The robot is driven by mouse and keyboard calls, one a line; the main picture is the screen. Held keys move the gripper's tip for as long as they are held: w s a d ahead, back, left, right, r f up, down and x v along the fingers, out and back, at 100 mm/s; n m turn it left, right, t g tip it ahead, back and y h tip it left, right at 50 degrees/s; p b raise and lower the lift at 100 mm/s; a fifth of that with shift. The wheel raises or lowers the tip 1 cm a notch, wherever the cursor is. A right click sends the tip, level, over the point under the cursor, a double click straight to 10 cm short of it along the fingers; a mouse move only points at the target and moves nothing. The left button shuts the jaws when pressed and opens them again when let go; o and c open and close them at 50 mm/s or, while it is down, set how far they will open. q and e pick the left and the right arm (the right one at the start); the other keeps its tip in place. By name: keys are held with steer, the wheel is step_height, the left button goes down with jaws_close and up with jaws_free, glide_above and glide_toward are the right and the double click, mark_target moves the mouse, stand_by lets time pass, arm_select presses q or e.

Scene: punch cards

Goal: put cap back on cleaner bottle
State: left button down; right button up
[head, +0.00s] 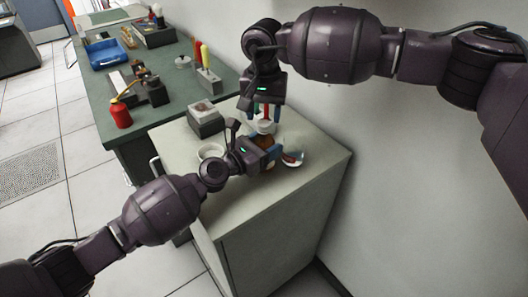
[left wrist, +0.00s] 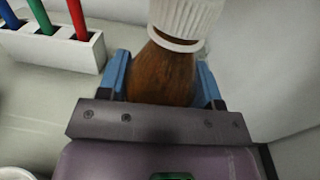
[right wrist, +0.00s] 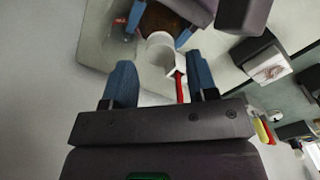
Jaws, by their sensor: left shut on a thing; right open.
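A brown bottle (left wrist: 165,75) stands between the blue fingers of my left gripper (head: 268,155), which is shut on its body. A ribbed white cap (left wrist: 187,16) sits at the top of the bottle, over its neck. I cannot tell whether it is fully seated. The cap also shows in the head view (head: 266,127) and in the right wrist view (right wrist: 160,44). My right gripper (right wrist: 161,78) is open and empty, pointing down just above the cap, its fingers apart from it.
A white pen holder (left wrist: 55,50) with blue, green and red pens stands close behind the bottle. A wall rises at the right. The cabinet's front corner is clear.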

steer(key=shift+f, duration=1.3)
